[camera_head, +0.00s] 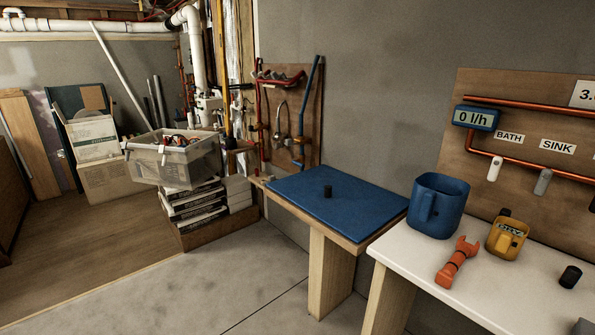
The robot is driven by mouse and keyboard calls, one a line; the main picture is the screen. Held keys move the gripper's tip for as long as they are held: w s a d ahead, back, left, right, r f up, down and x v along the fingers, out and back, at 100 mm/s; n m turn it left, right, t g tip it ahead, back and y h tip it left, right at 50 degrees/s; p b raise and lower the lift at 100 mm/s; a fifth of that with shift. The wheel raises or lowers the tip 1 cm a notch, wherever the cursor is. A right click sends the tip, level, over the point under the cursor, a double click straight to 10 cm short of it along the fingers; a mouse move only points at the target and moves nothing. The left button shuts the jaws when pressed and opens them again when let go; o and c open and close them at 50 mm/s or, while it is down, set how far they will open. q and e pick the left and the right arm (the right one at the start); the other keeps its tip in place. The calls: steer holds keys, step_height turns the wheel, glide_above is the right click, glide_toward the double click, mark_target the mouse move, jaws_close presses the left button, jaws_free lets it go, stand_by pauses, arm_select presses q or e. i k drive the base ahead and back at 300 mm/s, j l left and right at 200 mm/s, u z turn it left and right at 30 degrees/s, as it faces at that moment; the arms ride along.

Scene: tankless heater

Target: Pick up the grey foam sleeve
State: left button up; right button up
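No thing is clearly a grey foam sleeve. A grey object (583,327) is cut off by the bottom right corner, on the white table (425,262); I cannot tell if it is the sleeve. Another dark cylinder (570,277) lies at the right on the white table. Neither of my grippers shows in the head view.
Behind stands a pipe board (473,145) with BATH and SINK labels. A grey bin (175,165) sits on stacked boxes at left. Most of the blue mat is clear.

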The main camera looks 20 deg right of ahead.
mark_target(271, 178)
steer(key=i+l, duration=0.3)
steer(key=i, duration=0.2)
steer(key=i+l+z, duration=0.1)
steer(key=i+l, duration=0.2)
steer(key=i, duration=0.2)
steer(key=i+l+z, duration=0.1)
steer(key=i+l, duration=0.15)
steer(key=i, duration=0.3)
